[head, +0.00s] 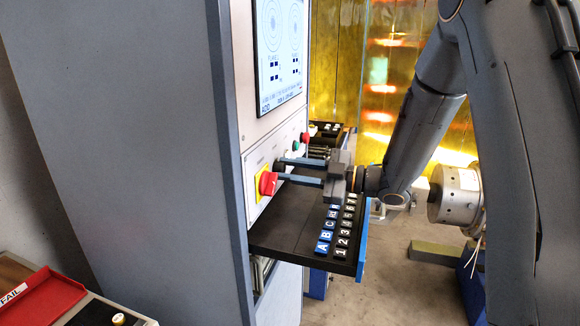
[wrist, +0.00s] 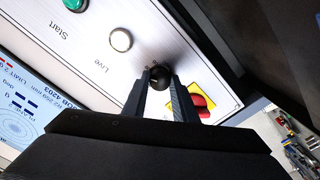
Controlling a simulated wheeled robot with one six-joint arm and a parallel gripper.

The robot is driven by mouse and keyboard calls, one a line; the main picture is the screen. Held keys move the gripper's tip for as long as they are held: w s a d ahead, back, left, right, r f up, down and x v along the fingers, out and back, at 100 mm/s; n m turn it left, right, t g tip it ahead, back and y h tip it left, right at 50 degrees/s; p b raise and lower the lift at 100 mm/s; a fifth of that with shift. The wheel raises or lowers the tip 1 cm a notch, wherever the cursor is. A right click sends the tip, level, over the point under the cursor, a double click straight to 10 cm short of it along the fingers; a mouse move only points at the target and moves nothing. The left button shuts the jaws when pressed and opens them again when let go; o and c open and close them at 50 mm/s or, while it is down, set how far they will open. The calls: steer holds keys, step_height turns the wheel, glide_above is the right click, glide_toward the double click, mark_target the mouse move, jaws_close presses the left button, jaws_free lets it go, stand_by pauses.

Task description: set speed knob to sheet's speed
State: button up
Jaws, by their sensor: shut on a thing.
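The speed knob (wrist: 160,76) is a round black knob on the white control panel (head: 256,145). In the wrist view my gripper (wrist: 161,80) has its two fingers closed on either side of the knob. Small marks show on the panel by the knob, too small to read. In the head view my gripper (head: 279,169) reaches left to the panel, and its fingers hide most of the knob. The display (head: 280,50) above shows circular plots and text; it also shows in the wrist view (wrist: 25,120). No sheet can be made out.
A red switch on a yellow plate (head: 267,183) sits close beside the fingers. A white Live button (wrist: 121,39) and green Start button (wrist: 75,4) are nearby. A black shelf with lettered and numbered blocks (head: 325,236) juts out below. A red FAIL tray (head: 38,300) lies lower left.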

steer(key=shift+m+p, duration=0.55)
steer(key=shift+m, duration=0.85)
steer(key=o, duration=1)
steer(key=shift+o, duration=0.2)
step_height(320, 180, up, 10)
steer(key=b, duration=0.3)
